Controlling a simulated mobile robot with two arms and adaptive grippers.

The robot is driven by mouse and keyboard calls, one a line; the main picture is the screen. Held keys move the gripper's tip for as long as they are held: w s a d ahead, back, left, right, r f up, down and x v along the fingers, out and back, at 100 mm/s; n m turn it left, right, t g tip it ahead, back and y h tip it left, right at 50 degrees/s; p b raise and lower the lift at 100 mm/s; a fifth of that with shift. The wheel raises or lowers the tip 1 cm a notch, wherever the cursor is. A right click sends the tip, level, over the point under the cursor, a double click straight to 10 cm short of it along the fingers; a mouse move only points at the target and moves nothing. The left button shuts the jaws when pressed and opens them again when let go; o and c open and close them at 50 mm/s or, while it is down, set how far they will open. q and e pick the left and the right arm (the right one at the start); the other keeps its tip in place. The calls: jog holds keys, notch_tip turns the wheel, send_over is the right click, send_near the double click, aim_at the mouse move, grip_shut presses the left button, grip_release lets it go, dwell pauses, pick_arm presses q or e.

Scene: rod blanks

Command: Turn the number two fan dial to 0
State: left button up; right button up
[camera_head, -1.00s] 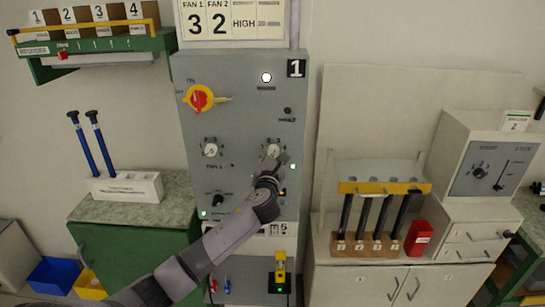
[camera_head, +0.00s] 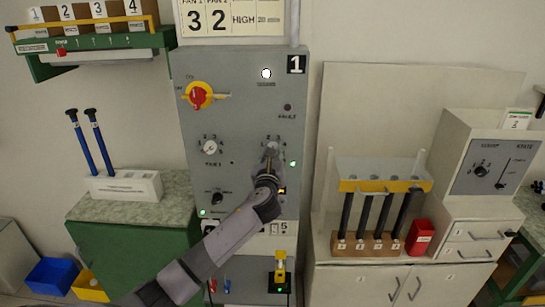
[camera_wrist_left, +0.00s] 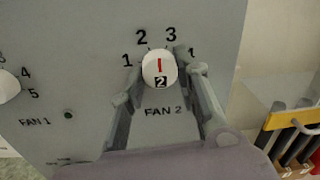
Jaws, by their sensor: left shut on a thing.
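The fan 2 dial (camera_wrist_left: 159,68) is a white round knob with a red mark and a "2" on its face, on the grey panel (camera_head: 240,125). In the left wrist view its red mark points up, between the printed 2 and 3. My left gripper (camera_wrist_left: 160,67) has one finger on each side of the knob and is shut on it. In the head view the gripper (camera_head: 271,158) covers much of the dial. The 0 of the scale cannot be made out. My right gripper is not in view.
The fan 1 dial (camera_head: 210,147) is left of the fan 2 dial. A red and yellow rotary switch (camera_head: 199,96) is above it. A black knob (camera_head: 217,198) is lower left. A rack with black rods (camera_head: 372,215) stands right of the panel.

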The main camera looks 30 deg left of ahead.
pick_arm(q)
jog(key=shift+w+d+n+g+y+b, duration=0.1)
jog(key=shift+n+g+y+b, duration=0.3)
jog(key=shift+n+b, duration=4.3)
jog(key=shift+d+n+g+y+b, duration=0.1)
jog(key=shift+n+y+b, duration=0.7)
jog(key=shift+n, duration=7.6)
jog(key=shift+n+h, duration=0.3)
jog(key=o, duration=1.2)
jog(key=shift+c, duration=0.2)
jog(key=shift+r, duration=0.1)
